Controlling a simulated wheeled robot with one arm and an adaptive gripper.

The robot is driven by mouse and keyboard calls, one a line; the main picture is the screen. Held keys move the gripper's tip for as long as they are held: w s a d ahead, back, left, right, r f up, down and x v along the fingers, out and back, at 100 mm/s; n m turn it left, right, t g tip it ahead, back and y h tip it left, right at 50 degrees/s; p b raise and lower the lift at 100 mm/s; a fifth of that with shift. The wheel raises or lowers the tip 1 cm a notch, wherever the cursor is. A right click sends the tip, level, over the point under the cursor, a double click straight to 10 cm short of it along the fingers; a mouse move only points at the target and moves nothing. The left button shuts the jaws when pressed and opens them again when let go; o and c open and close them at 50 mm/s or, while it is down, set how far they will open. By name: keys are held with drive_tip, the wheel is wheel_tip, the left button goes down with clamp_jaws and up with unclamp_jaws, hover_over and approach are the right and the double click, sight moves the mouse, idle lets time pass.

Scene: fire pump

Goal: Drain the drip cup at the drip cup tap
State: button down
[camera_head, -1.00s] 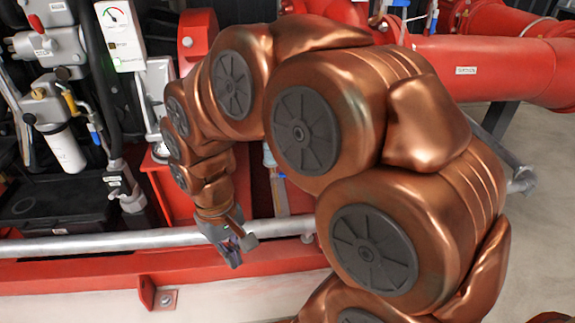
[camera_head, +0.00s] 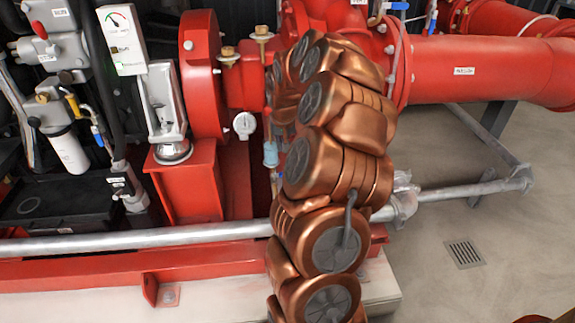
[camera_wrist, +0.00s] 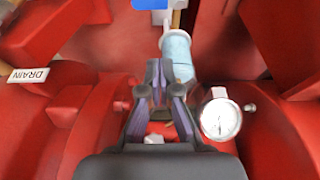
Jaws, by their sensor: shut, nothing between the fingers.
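In the wrist view my gripper (camera_wrist: 160,78) is shut and empty, its fingertips close together. A pale blue cylindrical fitting (camera_wrist: 177,55) on a thin pipe lies just beyond and right of the fingertips; I cannot tell whether they touch. A bright blue part (camera_wrist: 150,4), perhaps a tap handle, is cut off at the top edge. In the head view the pale blue fitting (camera_head: 270,155) shows left of my arm, partly hidden. My gripper is hidden there behind the arm.
A round white dial gauge (camera_wrist: 220,118) sits right of my gripper; it also shows in the head view (camera_head: 244,124). Red pump castings (camera_wrist: 75,120) crowd both sides. A grey rail (camera_head: 150,239) crosses in front. Clear floor (camera_head: 460,210) lies at the right.

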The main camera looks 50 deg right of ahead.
sight(282, 175)
drive_tip(key=shift+s+d+f, duration=0.1)
drive_tip(key=shift+d, duration=0.5)
drive_tip(key=shift+s+d+f, duration=0.1)
drive_tip(key=shift+d, duration=0.45)
drive_tip(key=b+x, duration=0.2)
drive_tip(key=x, duration=0.8)
drive_tip(key=shift+s+a+b, duration=0.85)
drive_tip(key=shift+s+a, duration=0.3)
drive_tip(key=shift+s, duration=0.3)
